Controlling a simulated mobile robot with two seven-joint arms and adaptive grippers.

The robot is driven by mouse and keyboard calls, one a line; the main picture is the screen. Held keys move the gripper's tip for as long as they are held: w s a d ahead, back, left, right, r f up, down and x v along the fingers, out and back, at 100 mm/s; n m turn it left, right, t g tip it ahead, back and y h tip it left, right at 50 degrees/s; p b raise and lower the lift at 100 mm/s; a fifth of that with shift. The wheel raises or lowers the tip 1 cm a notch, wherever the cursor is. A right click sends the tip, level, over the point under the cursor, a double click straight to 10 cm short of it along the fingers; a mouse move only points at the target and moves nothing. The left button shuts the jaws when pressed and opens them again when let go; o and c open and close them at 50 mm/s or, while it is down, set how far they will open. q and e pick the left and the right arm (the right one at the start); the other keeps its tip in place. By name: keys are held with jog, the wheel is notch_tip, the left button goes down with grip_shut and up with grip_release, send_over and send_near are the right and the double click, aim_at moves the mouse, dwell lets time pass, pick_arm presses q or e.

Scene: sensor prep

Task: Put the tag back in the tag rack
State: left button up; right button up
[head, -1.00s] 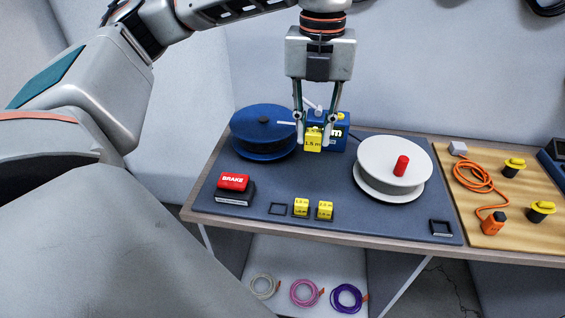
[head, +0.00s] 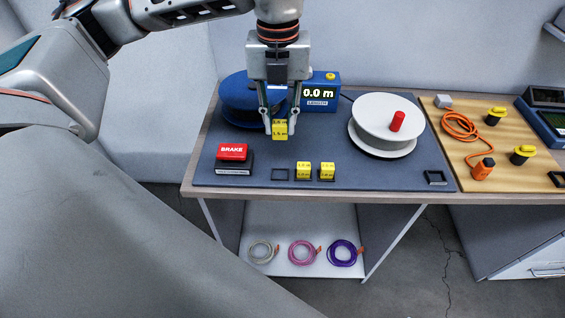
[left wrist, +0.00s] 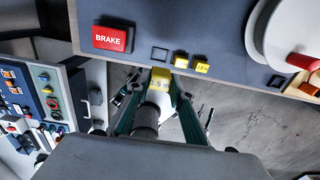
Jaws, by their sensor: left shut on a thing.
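My left gripper (head: 280,128) is shut on a yellow tag (head: 280,132) and holds it above the dark mat, in front of the blue reel. The tag also shows between the fingers in the left wrist view (left wrist: 160,77); its print is too small to read surely. The tag rack is a row at the mat's front. Its left slot (head: 280,174) is an empty dark square frame. Two yellow tags, a middle one (head: 303,171) and a right one (head: 327,171), sit in the row. The held tag is behind and above the empty slot, apart from it. My right gripper is out of view.
A red BRAKE block (head: 232,152) stands left of the rack. Another empty square frame (head: 436,178) lies at the mat's right. The mat between rack and reels is clear.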

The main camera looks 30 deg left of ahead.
pick_arm(q)
notch_tip(320, 180, down, 13)
jog(key=shift+r, duration=0.1)
dwell(0.4)
jog(key=shift+f, duration=0.2)
jog(key=o, duration=0.6)
jog(key=shift+o, duration=0.2)
jog(key=shift+r, duration=0.15)
notch_tip(320, 180, up, 12)
jog(key=shift+r, duration=0.1)
dwell(0.3)
